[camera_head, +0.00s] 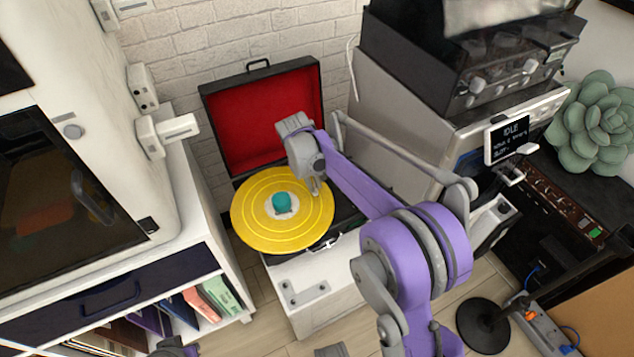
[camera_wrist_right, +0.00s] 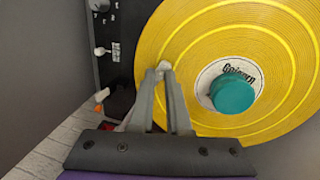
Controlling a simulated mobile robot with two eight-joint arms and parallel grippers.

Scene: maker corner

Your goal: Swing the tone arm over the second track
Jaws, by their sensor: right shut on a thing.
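A yellow record (camera_head: 262,228) with brighter rings and a teal centre piece (camera_head: 282,202) lies in an open record player case with a red-lined lid (camera_head: 262,115). My right gripper (camera_head: 316,190) reaches down over the record's right side. In the right wrist view, the record (camera_wrist_right: 205,35) fills the right, and my right gripper (camera_wrist_right: 163,74) is shut on a small pale tip, apparently the tone arm's head (camera_wrist_right: 163,66). This tip is over the record, close to a bright ring between its edge and label. Most of the tone arm is hidden.
A white cabinet (camera_head: 225,270) with books stands at the left. A grey machine (camera_head: 400,125) stands close on the right, with a small screen (camera_head: 507,138) beyond it. The raised lid stands behind the record. In the wrist view, a dark control panel (camera_wrist_right: 112,45) borders the record.

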